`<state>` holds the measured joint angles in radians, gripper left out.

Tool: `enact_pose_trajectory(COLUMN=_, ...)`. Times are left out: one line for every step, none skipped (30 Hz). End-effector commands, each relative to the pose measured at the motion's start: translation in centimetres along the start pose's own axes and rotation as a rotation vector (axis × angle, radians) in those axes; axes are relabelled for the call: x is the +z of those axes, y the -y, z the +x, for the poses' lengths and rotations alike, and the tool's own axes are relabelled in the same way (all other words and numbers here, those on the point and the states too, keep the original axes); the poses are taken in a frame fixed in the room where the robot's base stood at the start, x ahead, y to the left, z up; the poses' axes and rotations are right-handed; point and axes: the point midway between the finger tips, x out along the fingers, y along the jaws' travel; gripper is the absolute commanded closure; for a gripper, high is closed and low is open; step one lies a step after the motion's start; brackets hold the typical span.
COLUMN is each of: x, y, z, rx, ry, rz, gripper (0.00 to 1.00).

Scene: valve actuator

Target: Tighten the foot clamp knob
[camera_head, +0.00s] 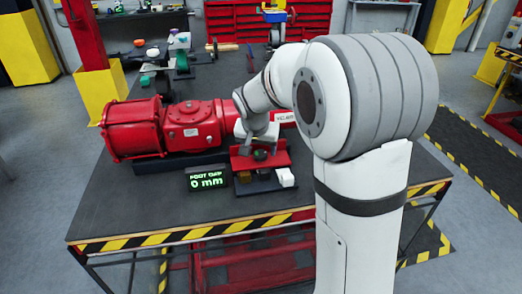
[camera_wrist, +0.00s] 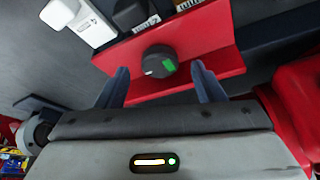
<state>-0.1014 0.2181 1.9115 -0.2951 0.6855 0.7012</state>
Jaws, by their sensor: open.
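The foot clamp knob (camera_wrist: 159,62) is a dark round knob with a green patch and a white mark on its face. It sits on a red bracket (camera_wrist: 205,36) in the wrist view. In the head view the knob (camera_head: 260,155) is small, in front of the red actuator (camera_head: 165,128). My gripper (camera_wrist: 160,84) is open, with one blue-grey finger to each side of the knob's lower end in the wrist view. I see no contact between fingers and knob. A display (camera_head: 207,180) reads "FOOT GAP 0 mm".
A white block (camera_head: 286,177) and small dark and brown blocks stand by the red bracket's front edge. The black table (camera_head: 140,215) has a yellow-black striped front edge, and its front left is clear. Tools and parts lie at the back.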

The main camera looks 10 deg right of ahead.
Motion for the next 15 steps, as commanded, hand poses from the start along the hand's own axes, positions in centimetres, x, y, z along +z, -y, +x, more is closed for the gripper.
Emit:
enact_pose_trajectory(x=-0.1, y=0.1, z=-1.1, rx=-0.003, ry=-0.004, rz=0.0, gripper=0.38)
enact_pose_trajectory(x=-0.1, y=0.1, z=-1.6, rx=-0.003, ry=-0.005, rz=0.0, gripper=0.38)
enact_pose_trajectory(x=-0.1, y=0.1, z=-2.3, rx=-0.002, ry=-0.005, rz=-0.001, gripper=0.38)
enact_pose_trajectory(x=-0.1, y=0.0, z=-2.9, rx=-0.002, ry=-0.005, rz=-0.001, gripper=0.38)
enact_pose_trajectory(x=-0.1, y=0.0, z=-3.4, rx=-0.003, ry=-0.005, rz=-0.001, gripper=0.38)
enact_pose_trajectory(x=-0.1, y=0.0, z=-4.0, rx=-0.002, ry=-0.004, rz=-0.001, gripper=0.38)
enact_pose_trajectory(x=-0.1, y=0.0, z=-4.4, rx=-0.002, ry=-0.004, rz=0.0, gripper=0.38)
enact_pose_trajectory(x=-0.1, y=0.0, z=-4.8, rx=-0.002, ry=-0.004, rz=0.0, gripper=0.38)
enact_pose_trajectory(x=-0.1, y=0.0, z=-5.2, rx=-0.002, ry=-0.003, rz=0.0, gripper=0.38)
enact_pose_trajectory(x=-0.1, y=0.0, z=-5.4, rx=-0.001, ry=-0.002, rz=0.0, gripper=0.38)
enact_pose_trajectory(x=-0.1, y=0.0, z=-5.7, rx=-0.001, ry=-0.002, rz=0.0, gripper=0.38)
enact_pose_trajectory(x=0.0, y=0.0, z=-5.9, rx=-0.001, ry=-0.002, rz=0.0, gripper=0.38)
enact_pose_trajectory(x=0.0, y=0.0, z=-6.0, rx=-0.001, ry=-0.001, rz=0.0, gripper=0.38)
enact_pose_trajectory(x=0.0, y=0.0, z=-6.1, rx=-0.001, ry=-0.001, rz=0.0, gripper=0.38)
enact_pose_trajectory(x=0.0, y=0.0, z=-6.1, rx=0.0, ry=0.0, rz=0.0, gripper=0.38)
